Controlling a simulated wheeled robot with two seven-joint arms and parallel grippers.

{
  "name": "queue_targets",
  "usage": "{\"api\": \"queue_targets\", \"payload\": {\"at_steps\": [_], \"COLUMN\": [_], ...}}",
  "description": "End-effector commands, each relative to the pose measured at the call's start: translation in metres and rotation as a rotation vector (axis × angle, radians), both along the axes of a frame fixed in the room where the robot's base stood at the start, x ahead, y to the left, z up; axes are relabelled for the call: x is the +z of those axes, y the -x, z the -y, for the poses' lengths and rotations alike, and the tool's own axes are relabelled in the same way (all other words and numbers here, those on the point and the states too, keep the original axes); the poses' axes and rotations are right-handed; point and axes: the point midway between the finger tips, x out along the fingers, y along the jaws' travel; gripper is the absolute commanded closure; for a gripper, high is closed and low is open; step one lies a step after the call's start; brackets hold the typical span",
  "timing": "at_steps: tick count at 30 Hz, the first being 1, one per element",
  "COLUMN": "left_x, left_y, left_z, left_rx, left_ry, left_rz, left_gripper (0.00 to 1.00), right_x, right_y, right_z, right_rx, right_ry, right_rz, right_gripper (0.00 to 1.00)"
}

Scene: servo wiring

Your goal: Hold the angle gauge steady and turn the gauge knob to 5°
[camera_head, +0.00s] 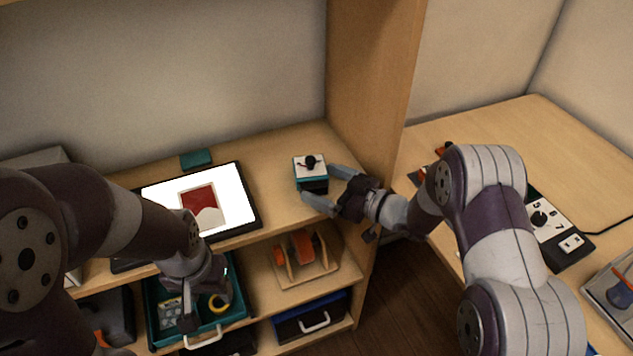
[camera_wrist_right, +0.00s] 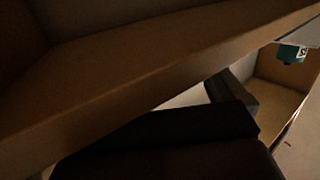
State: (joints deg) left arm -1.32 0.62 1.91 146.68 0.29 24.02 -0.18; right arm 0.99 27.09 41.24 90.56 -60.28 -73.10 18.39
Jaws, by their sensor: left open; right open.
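The angle gauge appears to be the small box with a white top, a black knob and teal and black sides (camera_head: 311,168), upright on the upper shelf near its right end. Its scale is too small to read. My right gripper (camera_head: 319,184) is open at the gauge's right front side, with its fingertips close to the box; I cannot tell whether they touch it. My left gripper (camera_head: 207,309) is open and lower, over the teal drawer, away from the gauge. In the right wrist view, a small teal and white piece (camera_wrist_right: 291,54) shows at the upper right edge.
A tablet with a red picture (camera_head: 235,170) lies left of the gauge, with a small teal block (camera_head: 196,159) behind it. Below are an open teal drawer (camera_head: 153,318) and an orange-and-wood stand (camera_head: 308,272). A wooden side panel (camera_head: 368,80) rises close to the right.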

Motion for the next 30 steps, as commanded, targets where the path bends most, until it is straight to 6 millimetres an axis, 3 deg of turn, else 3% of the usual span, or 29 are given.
{"api": "queue_targets", "payload": {"at_steps": [6, 14, 23, 28, 30], "left_x": [-0.0031, -0.0029, -0.0030, -0.0030, -0.0030], "left_y": [-0.0001, -0.0001, -0.0001, -0.0002, -0.0002], "left_z": [0.0000, 0.0000, 0.0000, 0.0000, 0.0000], "left_rx": [0.000, 0.000, 0.000, 0.000, 0.000], "left_ry": [0.000, 0.000, 0.000, 0.000, 0.000], "left_rz": [0.001, 0.000, 0.000, 0.000, 0.000], "left_gripper": [0.47, 0.47, 0.47, 0.47, 0.47], "right_x": [-0.0012, -0.0010, -0.0011, -0.0011, -0.0011], "right_y": [-0.0098, -0.0106, -0.0104, -0.0103, -0.0103], "right_z": [-0.0138, -0.0146, -0.0145, -0.0144, -0.0144], "right_rx": [0.000, -0.001, 0.000, 0.000, 0.000], "right_ry": [0.000, 0.001, 0.001, 0.001, 0.000], "right_rz": [0.002, 0.001, 0.001, 0.001, 0.001], "right_gripper": [0.04, 0.04, 0.98, 1.00, 0.79]}}
